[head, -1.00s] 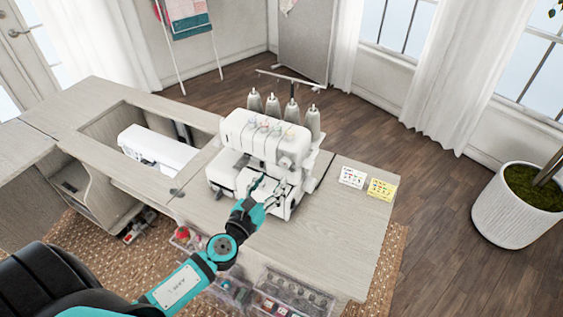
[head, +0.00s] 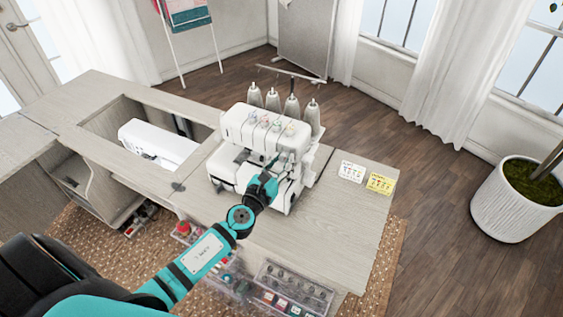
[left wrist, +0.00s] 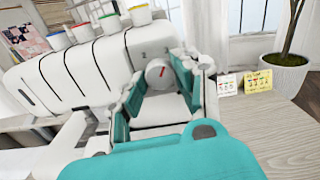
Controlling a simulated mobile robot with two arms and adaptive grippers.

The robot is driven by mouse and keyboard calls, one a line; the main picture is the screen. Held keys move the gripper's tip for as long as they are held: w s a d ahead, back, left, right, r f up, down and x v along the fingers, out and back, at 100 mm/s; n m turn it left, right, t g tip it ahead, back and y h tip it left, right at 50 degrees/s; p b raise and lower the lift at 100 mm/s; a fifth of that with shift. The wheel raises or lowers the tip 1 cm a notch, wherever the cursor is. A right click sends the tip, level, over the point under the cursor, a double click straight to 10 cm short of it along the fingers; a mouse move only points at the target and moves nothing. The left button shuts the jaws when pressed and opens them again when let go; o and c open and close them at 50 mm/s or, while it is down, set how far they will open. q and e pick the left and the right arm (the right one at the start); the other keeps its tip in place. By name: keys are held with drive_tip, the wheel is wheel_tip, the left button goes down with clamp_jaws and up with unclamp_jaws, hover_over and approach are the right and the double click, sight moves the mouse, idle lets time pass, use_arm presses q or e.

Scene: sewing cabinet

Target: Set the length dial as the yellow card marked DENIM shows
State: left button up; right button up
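The white serger (head: 262,140) stands on the cabinet top. In the left wrist view a round grey dial (left wrist: 158,73) with a red pointer line is on the serger's front, the line tilted slightly right of upright. My right gripper is out of view.
A white card (head: 351,172) stands beside the yellow one. Thread cones (head: 292,107) stand behind the serger. Clear drawers (head: 293,290) with small items are at the cabinet's front.

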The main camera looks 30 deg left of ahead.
use_arm(q)
clamp_jaws()
